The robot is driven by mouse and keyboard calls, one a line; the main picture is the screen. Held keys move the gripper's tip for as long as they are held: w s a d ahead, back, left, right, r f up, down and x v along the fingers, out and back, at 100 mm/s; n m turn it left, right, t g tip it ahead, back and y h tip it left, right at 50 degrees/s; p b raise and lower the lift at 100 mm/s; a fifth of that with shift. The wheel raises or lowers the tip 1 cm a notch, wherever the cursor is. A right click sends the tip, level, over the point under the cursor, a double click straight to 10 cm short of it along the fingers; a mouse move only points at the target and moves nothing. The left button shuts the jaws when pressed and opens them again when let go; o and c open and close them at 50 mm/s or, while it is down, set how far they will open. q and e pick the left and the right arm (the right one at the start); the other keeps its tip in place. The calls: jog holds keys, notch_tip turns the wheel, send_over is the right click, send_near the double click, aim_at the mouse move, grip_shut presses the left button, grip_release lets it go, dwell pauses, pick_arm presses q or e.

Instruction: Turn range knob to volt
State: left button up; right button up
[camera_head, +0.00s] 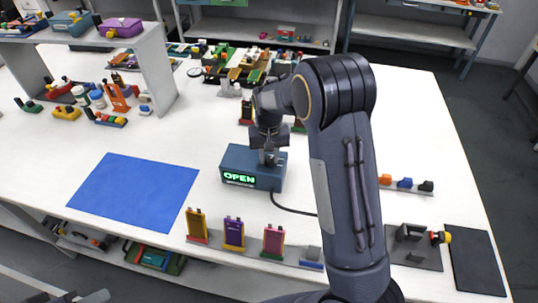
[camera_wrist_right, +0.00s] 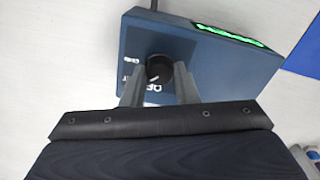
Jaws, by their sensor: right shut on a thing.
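The meter is a dark blue box (camera_head: 235,161) on the white table, with a green lit display reading OPEN on its front. It also shows in the right wrist view (camera_wrist_right: 215,62), with the display on its far side edge. Its range knob (camera_wrist_right: 158,69) is round and black with a white mark, and white lettering beside it is partly covered. My right gripper (camera_wrist_right: 158,75) is shut on the knob, one grey finger on each side. In the head view the right gripper (camera_head: 269,158) hides the knob. A small part of what seems my left gripper (camera_head: 95,297) shows at the bottom left edge; its jaws are unclear.
A blue mat (camera_head: 135,193) lies left of the meter. Several coloured pouch cells (camera_head: 234,234) stand in a row in front. A black cable (camera_head: 293,209) runs right from the meter. A dark mat (camera_head: 474,260) lies far right. A shelf (camera_head: 158,70) stands at the left.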

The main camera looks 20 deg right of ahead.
aim_at(269, 158)
jog(key=o, duration=1)
notch_tip(269, 158, up, 8)
jog(key=shift+f+b, duration=0.1)
jog(key=shift+b, duration=0.25)
